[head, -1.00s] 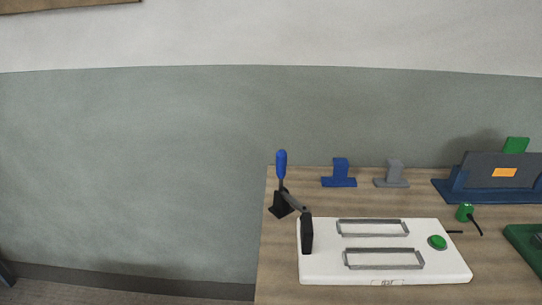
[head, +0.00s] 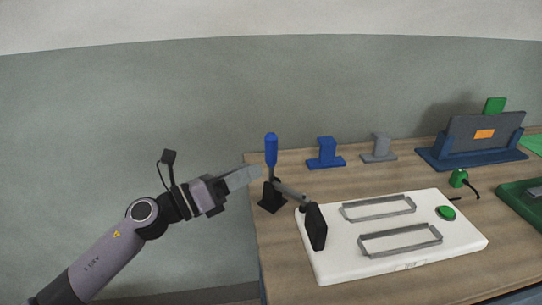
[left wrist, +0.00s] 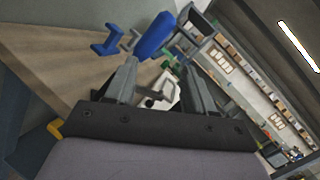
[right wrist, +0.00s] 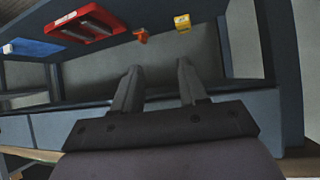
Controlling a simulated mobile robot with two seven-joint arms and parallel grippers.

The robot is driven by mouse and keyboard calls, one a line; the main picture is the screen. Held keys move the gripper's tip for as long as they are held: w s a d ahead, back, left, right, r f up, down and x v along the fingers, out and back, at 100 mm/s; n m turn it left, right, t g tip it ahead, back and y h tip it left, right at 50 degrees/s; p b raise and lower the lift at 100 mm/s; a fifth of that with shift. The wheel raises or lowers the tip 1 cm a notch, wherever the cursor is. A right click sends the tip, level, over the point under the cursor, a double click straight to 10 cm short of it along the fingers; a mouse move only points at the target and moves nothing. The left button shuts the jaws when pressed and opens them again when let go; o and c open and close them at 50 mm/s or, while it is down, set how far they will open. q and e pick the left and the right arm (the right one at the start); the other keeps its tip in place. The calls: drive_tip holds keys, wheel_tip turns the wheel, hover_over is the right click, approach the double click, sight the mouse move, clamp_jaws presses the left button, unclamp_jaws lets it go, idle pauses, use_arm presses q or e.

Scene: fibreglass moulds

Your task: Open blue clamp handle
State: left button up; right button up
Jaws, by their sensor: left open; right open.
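The blue clamp handle (head: 271,150) stands upright on a black clamp base (head: 272,196) at the left end of the table. The clamp's arm reaches right to a black pad (head: 315,227) at the white board's left edge. My left gripper (head: 252,176) is just left of the handle, pointing at its lower part. In the left wrist view the blue handle (left wrist: 155,36) lies beyond the open fingers (left wrist: 158,82), with nothing between them. My right gripper (right wrist: 155,80) is open and empty; it is outside the head view.
A blue block (head: 326,155) and a grey block (head: 379,150) stand behind. The right wrist view shows a shelf with a red tray (right wrist: 88,27).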

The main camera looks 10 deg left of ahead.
sight(266, 149)
use_arm(q)
drive_tip(key=m, duration=0.1)
drive_tip(key=w+r+m+g, duration=0.1)
drive_tip(key=m, duration=0.3)
drive_tip(key=shift+w+a+r+g, duration=0.3)
drive_tip(key=shift+w+a+r, duration=0.05)
drive_tip(key=shift+a+r, duration=0.05)
drive_tip(key=shift+w+a+r+m, duration=0.1)
drive_tip(key=shift+w+r+m, duration=0.2)
drive_tip(key=shift+m, duration=0.6)
drive_tip(key=x, duration=0.5)
drive_tip(key=shift+w+p, duration=0.1)
drive_tip(key=shift+p, duration=0.3)
drive_tip(key=shift+x, duration=0.9)
drive_tip(key=shift+f, duration=0.15)
drive_tip(key=shift+c, duration=0.4)
clamp_jaws()
